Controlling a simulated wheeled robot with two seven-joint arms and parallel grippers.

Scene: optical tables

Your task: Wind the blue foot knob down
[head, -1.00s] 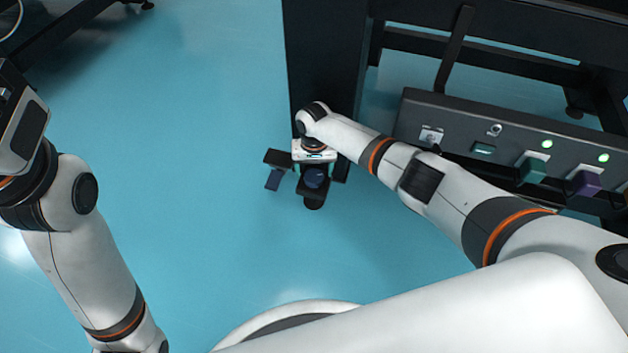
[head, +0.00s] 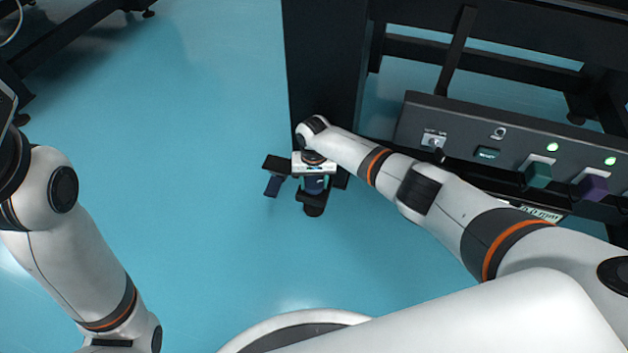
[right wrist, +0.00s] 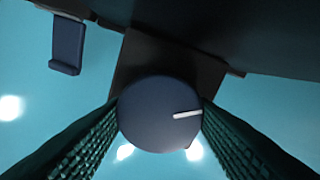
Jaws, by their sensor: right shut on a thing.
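The blue foot knob (right wrist: 155,118) is a round dark blue disc with a white line on its top, the line pointing to the right in the right wrist view. In the head view the knob (head: 315,185) shows only in part below my right wrist. My right gripper (right wrist: 160,122) is shut on the knob, one ribbed finger on each side of it. It also shows in the head view (head: 316,184), low by the black table leg. My left arm is at the left edge of the head view, and its gripper is out of the picture.
A dark blue pedal-like tab (right wrist: 67,45) on a black arm sits left of the knob. The black table leg (head: 325,60) stands behind it. A grey control panel (head: 470,140) with lit green lamps and coloured blocks is at right. Blue floor lies open to the left.

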